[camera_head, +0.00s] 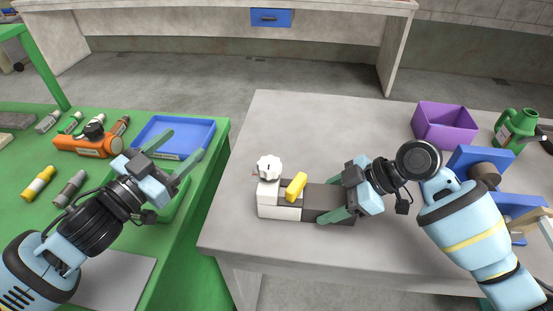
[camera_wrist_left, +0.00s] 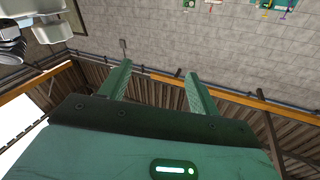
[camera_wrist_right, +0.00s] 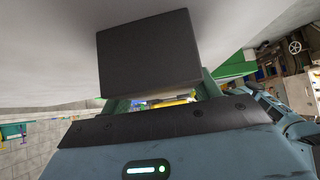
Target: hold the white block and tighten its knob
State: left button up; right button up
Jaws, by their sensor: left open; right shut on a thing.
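The white block (camera_head: 280,212) sits on the grey table, with a white knob (camera_head: 268,168) on top at its left end. A yellow piece (camera_head: 296,187) lies tilted on top beside the knob. A dark grey part (camera_head: 318,198) extends from the block's right side; it fills the middle of the right wrist view (camera_wrist_right: 150,55). My right gripper (camera_head: 335,198) is shut on this dark part from the right. My left gripper (camera_head: 183,149) is open and empty, left of the block over the green table's edge. The left wrist view shows its spread fingers (camera_wrist_left: 156,85) against the wall, no block.
A blue tray (camera_head: 205,131) and an orange tool (camera_head: 82,145) lie on the green table (camera_head: 50,215) with several small bottles. A purple box (camera_head: 445,128), a green can (camera_head: 515,127) and blue parts stand right. The grey table (camera_head: 300,125) is clear behind the block.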

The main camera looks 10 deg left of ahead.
aim_at(278, 160)
pick_arm(q)
jog(key=s+d+f+g+h, duration=0.1)
jog(key=s+d+g+h, duration=0.1)
jog(key=d, duration=0.3)
jog(key=s+d+f+m+g+h, duration=0.1)
jog(key=s+d+g+h, duration=0.1)
jog(key=s+d, duration=0.2)
jog(key=shift+s+d+f+h, duration=0.3)
jog(key=shift+d+f, duration=0.1)
jog(key=shift+d, duration=0.45)
jog(key=shift+w, duration=0.1)
jog(key=shift+x, duration=6)
jog(key=c, duration=1)
jog(key=shift+m, duration=0.3)
